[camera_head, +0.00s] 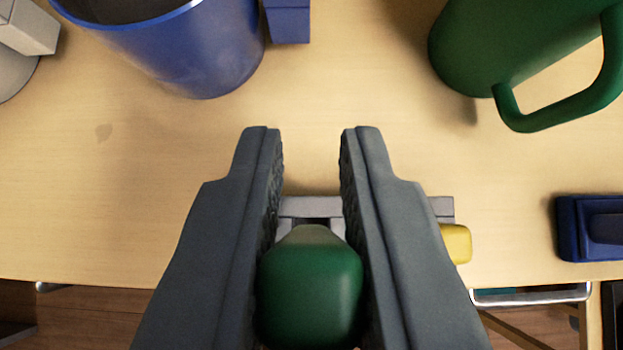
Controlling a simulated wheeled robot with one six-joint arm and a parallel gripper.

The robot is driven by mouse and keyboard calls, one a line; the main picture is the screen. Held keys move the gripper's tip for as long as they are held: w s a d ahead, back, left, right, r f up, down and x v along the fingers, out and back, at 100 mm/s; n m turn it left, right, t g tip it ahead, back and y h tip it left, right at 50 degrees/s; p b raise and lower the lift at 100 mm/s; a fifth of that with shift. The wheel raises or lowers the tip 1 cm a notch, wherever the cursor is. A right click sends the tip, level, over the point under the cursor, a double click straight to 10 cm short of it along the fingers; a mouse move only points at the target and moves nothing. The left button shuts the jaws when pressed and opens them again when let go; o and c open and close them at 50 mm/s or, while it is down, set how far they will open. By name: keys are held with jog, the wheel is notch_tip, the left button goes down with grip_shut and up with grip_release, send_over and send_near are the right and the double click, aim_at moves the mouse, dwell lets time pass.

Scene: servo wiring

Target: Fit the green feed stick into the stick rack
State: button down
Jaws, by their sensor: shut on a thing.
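My gripper (311,165) is in the lower middle of the view, its two dark grey fingers shut on the green feed stick (311,290). I see the stick end-on, between the fingers and close to the camera. The stick rack (440,207) is a grey piece just beyond the stick, partly hidden by the fingers and the stick. A slot-like gap shows in it right past the stick's far end. I cannot tell whether the stick touches the rack. A yellow piece (456,243) sticks out at the rack's right side, beside the right finger.
A blue cup (190,50) stands at the upper left, with a blue block (288,22) next to it. A green mug (500,50) with a handle is at the upper right. A dark blue box (585,228) lies at the right. The table's edge runs below; the table left of the gripper is clear.

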aim_at(311, 229)
jog(key=shift+f, duration=1.6)
jog(key=shift+f, duration=2.05)
dwell(0.4)
jog(key=c, duration=1.3)
grip_release()
jog(key=v, duration=1.7)
jog(key=shift+s+r, duration=0.15)
jog(key=shift+s, duration=0.05)
jog(key=s+r+t, duration=0.2)
jog(key=s+r, duration=0.1)
jog(key=s, duration=0.5)
jog(key=s+r+t, duration=0.3)
jog(key=s+r, duration=0.1)
jog(key=s, duration=0.5)
jog(key=s+r+t, duration=0.3)
jog(key=s+r, duration=0.1)
jog(key=s, duration=0.5)
